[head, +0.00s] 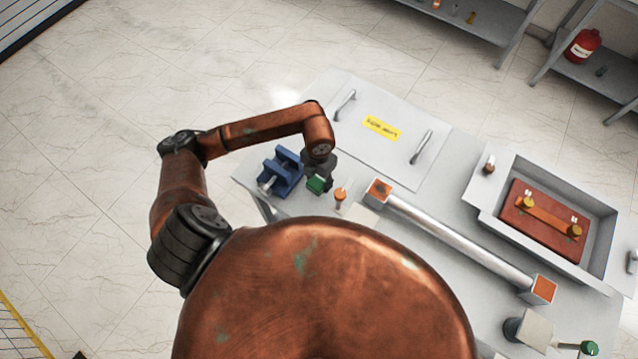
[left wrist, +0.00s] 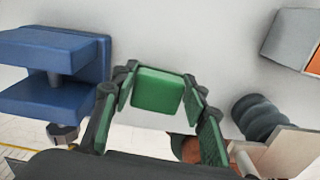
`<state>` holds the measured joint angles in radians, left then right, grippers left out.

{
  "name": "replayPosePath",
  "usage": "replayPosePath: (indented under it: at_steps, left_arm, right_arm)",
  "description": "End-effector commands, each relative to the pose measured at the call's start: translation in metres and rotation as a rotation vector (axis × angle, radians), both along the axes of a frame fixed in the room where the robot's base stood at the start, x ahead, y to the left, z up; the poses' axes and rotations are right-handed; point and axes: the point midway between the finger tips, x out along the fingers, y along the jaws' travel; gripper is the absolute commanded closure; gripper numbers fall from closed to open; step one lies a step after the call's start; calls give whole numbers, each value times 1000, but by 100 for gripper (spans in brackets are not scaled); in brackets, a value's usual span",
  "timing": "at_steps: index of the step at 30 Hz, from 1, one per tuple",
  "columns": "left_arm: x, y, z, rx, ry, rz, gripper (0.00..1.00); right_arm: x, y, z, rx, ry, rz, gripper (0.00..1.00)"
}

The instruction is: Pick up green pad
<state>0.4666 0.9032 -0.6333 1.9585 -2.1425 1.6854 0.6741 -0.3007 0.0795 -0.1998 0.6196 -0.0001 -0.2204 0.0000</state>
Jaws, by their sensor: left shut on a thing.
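The green pad (head: 316,184) is at the near left part of the grey table, just right of a blue vise, under my left gripper (head: 318,172). In the left wrist view the green pad (left wrist: 158,90) sits between the two fingertips of my left gripper (left wrist: 157,92). The fingers, with green inner faces, are shut on it from both sides. I cannot tell whether the pad is touching the table. My right gripper is not in view.
The blue vise (head: 282,172) stands close left of the gripper; it also shows in the left wrist view (left wrist: 50,75). An orange-topped piece (head: 340,195) and a silver bar with orange ends (head: 460,238) lie to the right. A grey tray (head: 612,230) holds a red-brown plate (head: 540,222).

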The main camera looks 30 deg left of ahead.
Motion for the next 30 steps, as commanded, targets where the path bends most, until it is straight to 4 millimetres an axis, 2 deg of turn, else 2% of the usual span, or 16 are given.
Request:
replayPosePath:
  at_steps: [7, 12, 18, 24, 30]
  left_arm:
    - [-46, -19, 56, 0, -2, -10, 83]
    - [-81, -34, 70, -2, 0, -8, 83]
    - [-109, -45, 83, -1, 1, -7, 83]
    - [-123, -52, 91, -1, 2, -4, 83]
    - [-126, -52, 92, -1, 2, -3, 83]
  right_arm:
    - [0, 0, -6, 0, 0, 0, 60]
    - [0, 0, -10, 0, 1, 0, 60]
    - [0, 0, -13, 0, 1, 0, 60]
    - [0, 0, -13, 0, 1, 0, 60]
    - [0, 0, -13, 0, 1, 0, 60]
